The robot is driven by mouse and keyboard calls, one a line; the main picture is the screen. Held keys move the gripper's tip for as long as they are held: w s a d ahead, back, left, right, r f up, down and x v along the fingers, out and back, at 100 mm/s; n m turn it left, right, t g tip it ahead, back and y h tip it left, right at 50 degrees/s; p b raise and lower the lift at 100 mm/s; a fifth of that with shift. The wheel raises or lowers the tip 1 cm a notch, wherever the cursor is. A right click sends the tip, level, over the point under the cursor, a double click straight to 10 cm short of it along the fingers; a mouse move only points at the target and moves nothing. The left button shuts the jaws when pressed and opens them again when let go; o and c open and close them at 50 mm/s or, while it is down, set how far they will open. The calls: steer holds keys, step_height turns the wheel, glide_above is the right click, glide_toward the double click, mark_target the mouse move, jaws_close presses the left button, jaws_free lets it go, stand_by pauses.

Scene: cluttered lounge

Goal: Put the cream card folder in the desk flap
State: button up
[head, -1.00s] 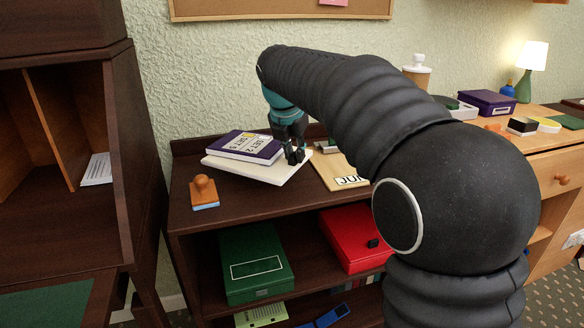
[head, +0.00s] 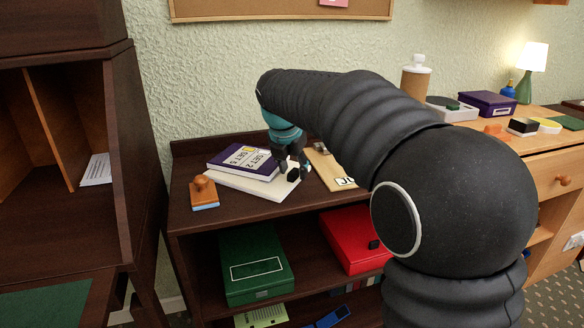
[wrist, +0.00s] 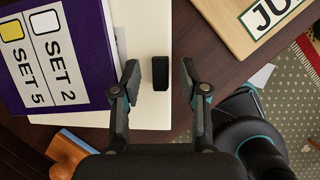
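The cream card folder (head: 256,186) lies flat on the dark wooden unit's top, near its front edge. A purple box or book marked SET 2, SET 5 (head: 240,158) rests on it and hides part of it. In the wrist view, the folder (wrist: 146,30) has a small black block (wrist: 160,73) on it. My gripper (wrist: 157,82) is open, with a finger on each side of the block and gaps between. In the head view, my gripper (head: 290,166) is over the folder's right end. The desk flap (head: 60,305) is open at lower left, green-lined and partly out of frame.
A wooden stamp (head: 204,190) stands left of the folder. A wooden board with lettering (head: 326,165) lies to its right. Green (head: 254,265) and red (head: 350,240) boxes sit on the shelf below. Papers (head: 96,169) stand in the desk's compartment.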

steer(key=p+v, duration=0.1)
steer(key=v, duration=1.1)
